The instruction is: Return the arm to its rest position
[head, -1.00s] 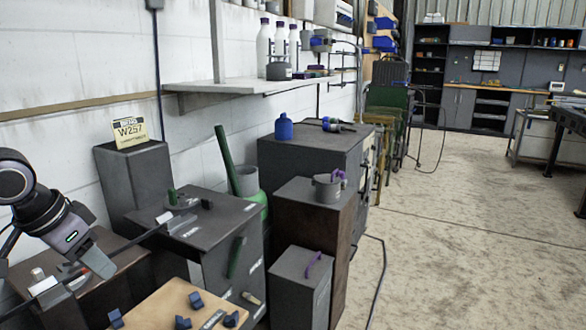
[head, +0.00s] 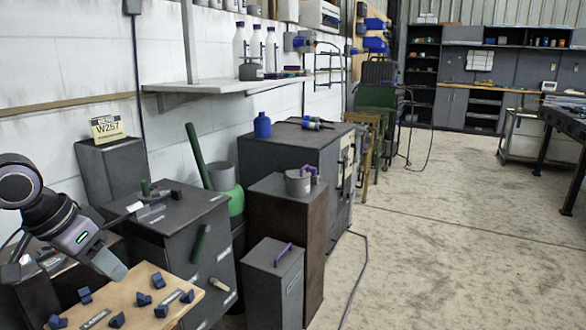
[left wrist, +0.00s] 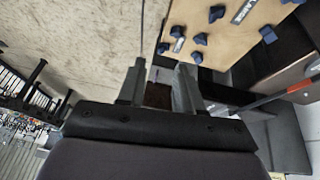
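My left arm comes in from the left in the head view. My right arm and gripper do not show.
The wooden board (head: 160,315) lies at the lower left. A grey cabinet (head: 205,265) with a green handle stands behind it. A dark bar with a red part (left wrist: 285,92) shows in the left wrist view. Open floor (head: 450,240) lies to the right.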

